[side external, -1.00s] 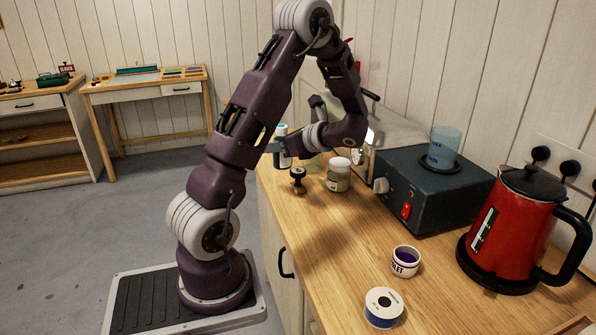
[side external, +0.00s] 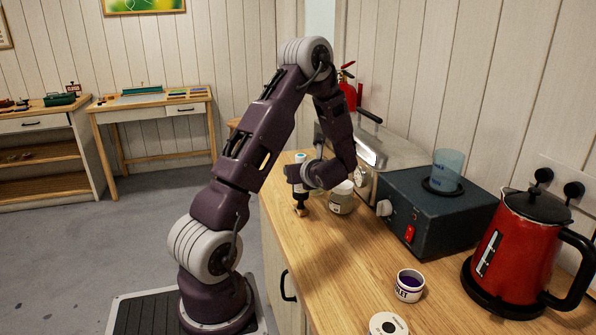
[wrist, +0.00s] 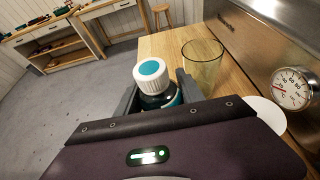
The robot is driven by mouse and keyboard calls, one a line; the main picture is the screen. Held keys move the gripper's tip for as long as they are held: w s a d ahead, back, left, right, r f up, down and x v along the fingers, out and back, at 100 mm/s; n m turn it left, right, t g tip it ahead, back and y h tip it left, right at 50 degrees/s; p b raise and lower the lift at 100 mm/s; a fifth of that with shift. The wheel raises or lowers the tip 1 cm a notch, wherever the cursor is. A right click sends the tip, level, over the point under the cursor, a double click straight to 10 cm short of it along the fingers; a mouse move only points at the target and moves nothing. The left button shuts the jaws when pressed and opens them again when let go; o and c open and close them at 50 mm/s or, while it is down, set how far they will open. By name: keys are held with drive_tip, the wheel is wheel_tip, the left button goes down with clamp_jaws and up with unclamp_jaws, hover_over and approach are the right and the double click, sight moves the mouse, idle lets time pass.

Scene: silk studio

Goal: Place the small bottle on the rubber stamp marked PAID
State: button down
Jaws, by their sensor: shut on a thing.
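My gripper (side external: 298,176) is shut on the small bottle, which stands upright between the fingers. The bottle's white cap with a teal top shows in the side view (side external: 300,157); in the wrist view the dark bottle with a teal label (wrist: 155,92) sits between the jaws. A small stamp with a wooden base (side external: 301,211) stands on the counter directly below the gripper in the side view. Its dark handle is partly hidden by the gripper and bottle, and I cannot tell whether they touch. No PAID marking is readable on it.
A lidded jar (side external: 341,199) stands close right of the stamp. A clear yellowish glass (wrist: 203,62) stands beside the bottle. A metal machine with a gauge (wrist: 290,88), a dark hotplate box (side external: 440,215) and a red kettle (side external: 508,240) line the counter (side external: 345,262).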

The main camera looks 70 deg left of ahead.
drive_tip(key=c, duration=0.7)
unclamp_jaws()
drive_tip(key=s+d+r+n+t+h, duration=0.2)
drive_tip(key=d+n, duration=0.4)
drive_tip(key=d, duration=0.7)
drive_tip(key=s+d+r+n+t+h, duration=0.1)
drive_tip(key=s+d+r+n+h, duration=0.4)
drive_tip(key=d, duration=0.9)
drive_tip(key=s+d+r+n+t+h, duration=0.2)
drive_tip(key=s+d+r+n+h, duration=0.2)
drive_tip(key=d, duration=1)
drive_tip(key=shift+d+r+n+t+h, duration=0.15)
drive_tip(key=shift+r+n+h, duration=0.2)
drive_tip(key=shift+n+h, duration=0.35)
drive_tip(key=shift+d+r+n+t+h, duration=0.15)
drive_tip(key=shift+r+n+h, duration=0.15)
drive_tip(key=shift+n+h, duration=0.35)
